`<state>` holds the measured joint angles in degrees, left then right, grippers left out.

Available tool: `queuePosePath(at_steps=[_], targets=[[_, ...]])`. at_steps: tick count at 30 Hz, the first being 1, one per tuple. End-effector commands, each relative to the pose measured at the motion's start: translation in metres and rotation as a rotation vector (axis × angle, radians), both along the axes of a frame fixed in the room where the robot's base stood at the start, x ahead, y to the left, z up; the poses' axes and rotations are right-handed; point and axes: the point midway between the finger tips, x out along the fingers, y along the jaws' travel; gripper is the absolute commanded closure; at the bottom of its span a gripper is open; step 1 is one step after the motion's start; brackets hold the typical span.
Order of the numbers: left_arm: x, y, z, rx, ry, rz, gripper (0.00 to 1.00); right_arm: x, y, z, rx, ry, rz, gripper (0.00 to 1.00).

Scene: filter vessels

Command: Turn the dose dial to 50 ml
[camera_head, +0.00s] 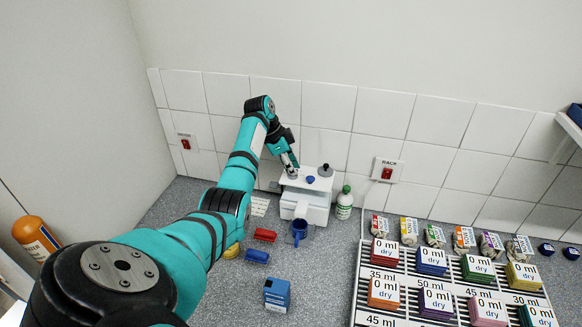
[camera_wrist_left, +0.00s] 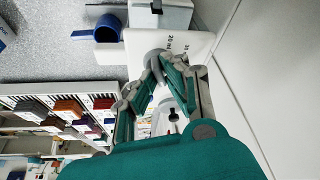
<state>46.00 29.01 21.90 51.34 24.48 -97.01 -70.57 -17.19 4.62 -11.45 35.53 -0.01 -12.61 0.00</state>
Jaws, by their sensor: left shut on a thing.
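The white dosing machine (camera_head: 318,197) stands on the counter against the tiled wall. My left gripper (camera_head: 291,170) reaches down to the left part of its top and is shut on the grey dose dial (camera_head: 292,177). In the left wrist view, my left gripper (camera_wrist_left: 156,66) has its fingertips on the sides of the round grey dial (camera_wrist_left: 154,54). The marks "20 ml" and part of a "30" show on the white panel (camera_wrist_left: 195,43) beside the dial. The dial's pointer cannot be made out. My right gripper is not in view.
A blue mug (camera_head: 299,231) stands in front of the machine, and a green-capped bottle (camera_head: 344,203) stands to its right. Red (camera_head: 265,235) and blue (camera_head: 257,256) blocks lie nearby. A rack of labelled filter stacks (camera_head: 362,285) fills the right front.

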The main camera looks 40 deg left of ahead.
Motion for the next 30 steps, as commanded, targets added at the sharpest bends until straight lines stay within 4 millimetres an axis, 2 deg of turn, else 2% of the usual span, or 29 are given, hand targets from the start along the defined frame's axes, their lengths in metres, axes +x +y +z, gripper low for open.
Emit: queuePosePath(at_steps=[5,6,10,18,22,26,30], targets=[[-0.002,-0.002,-0.004,-0.002,0.010,-0.004,1.00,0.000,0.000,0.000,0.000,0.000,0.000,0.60],[-0.002,-0.002,-0.004,-0.002,0.010,-0.004,0.85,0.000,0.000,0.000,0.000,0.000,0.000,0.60],[-0.001,-0.002,-0.003,-0.002,0.008,-0.003,0.68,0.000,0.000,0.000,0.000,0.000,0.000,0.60],[-0.001,-0.001,-0.001,0.000,0.003,-0.001,0.68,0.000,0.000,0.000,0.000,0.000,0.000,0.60],[-0.002,0.002,0.007,0.001,0.000,0.000,0.68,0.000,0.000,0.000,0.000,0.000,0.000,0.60],[-0.009,0.008,0.027,0.003,0.000,0.002,0.68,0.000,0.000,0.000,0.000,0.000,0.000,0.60],[-0.018,0.015,0.056,0.004,0.001,0.001,0.68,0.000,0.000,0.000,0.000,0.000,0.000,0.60]])
